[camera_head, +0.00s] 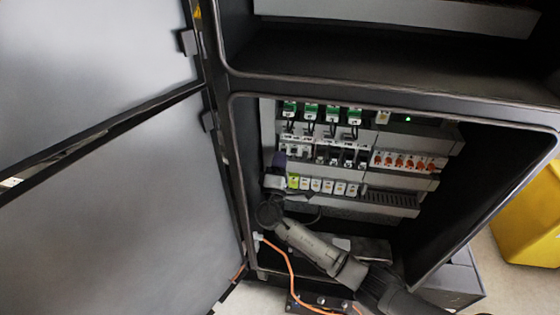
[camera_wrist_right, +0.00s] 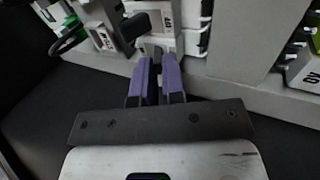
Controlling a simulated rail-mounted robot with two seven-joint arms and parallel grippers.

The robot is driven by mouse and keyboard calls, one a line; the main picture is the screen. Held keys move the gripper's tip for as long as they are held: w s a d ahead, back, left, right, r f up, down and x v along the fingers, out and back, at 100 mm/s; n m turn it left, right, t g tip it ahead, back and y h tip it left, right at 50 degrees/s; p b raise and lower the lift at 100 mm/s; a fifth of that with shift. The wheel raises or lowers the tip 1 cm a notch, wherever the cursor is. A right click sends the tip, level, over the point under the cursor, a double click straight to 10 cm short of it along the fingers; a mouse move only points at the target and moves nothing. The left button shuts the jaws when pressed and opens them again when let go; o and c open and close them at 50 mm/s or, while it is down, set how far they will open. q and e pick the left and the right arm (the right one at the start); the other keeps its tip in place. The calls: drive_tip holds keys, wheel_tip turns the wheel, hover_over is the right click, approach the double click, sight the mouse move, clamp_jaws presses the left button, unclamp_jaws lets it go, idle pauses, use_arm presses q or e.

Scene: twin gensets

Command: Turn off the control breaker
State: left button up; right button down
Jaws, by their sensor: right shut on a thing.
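My right gripper (camera_head: 279,160) reaches into the open cabinet from below, at the left end of the middle breaker row. In the right wrist view its two purple fingers (camera_wrist_right: 160,60) are close together, shut on a small part at the front of a light grey breaker (camera_wrist_right: 158,20). I take this to be the control breaker; its label is not readable enough to be sure. The fingertips hide the lever, so its position cannot be told. In the head view the breakers (camera_head: 295,149) at this end of the row stand just right of the gripper. My left gripper is not in view.
Green-topped modules (camera_head: 311,111) sit in the row above, and orange-marked breakers (camera_head: 400,161) to the right. Small white terminal blocks (camera_head: 328,186) lie below. The cabinet door (camera_head: 120,205) stands open at left. An orange cable (camera_head: 286,262) hangs by my right arm.

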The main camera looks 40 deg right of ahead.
drive_tip(key=c, duration=1.2)
unclamp_jaws()
drive_tip(key=shift+a, duration=0.1)
drive_tip(key=v, duration=1.3)
drive_tip(key=shift+s+a+f, duration=0.1)
drive_tip(key=shift+s+a, duration=0.15)
